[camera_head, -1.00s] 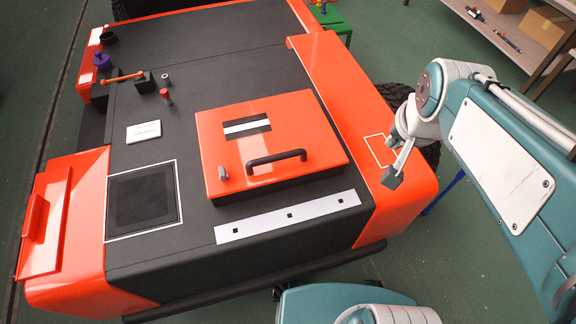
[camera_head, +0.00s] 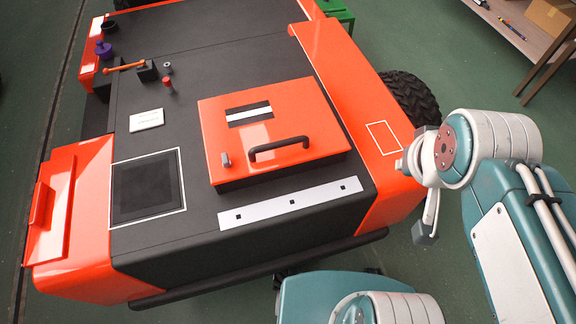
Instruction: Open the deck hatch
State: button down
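The deck hatch (camera_head: 285,105) is an orange lid lying shut on the cart's dark deck. A black bar handle (camera_head: 279,147) is fixed near its front edge, and a small grey latch-like piece (camera_head: 226,160) sits at its front left corner. A black and white label is on its top. My gripper (camera_head: 427,228) hangs off the cart's right side, apart from the hatch and handle. Only a narrow pale part with a grey tip shows, so I cannot tell whether its fingers are apart. Nothing is seen in it.
A white strip (camera_head: 291,203) lies in front of the hatch, and a dark square panel (camera_head: 146,191) to its left. An orange lever (camera_head: 124,66), a red knob (camera_head: 168,85) and a purple piece (camera_head: 104,50) stand further back. A shelf (camera_head: 520,40) is at upper right.

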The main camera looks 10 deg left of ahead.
aim_at(264, 128)
jog(key=k+j, duration=0.1)
jog(key=j, duration=0.3)
jog(key=k+j, duration=0.15)
jog(key=j, duration=0.25)
jog(key=k+j, duration=0.1)
jog(key=j, duration=0.3)
jog(key=k+j+u, duration=0.1)
jog(key=j, duration=0.3)
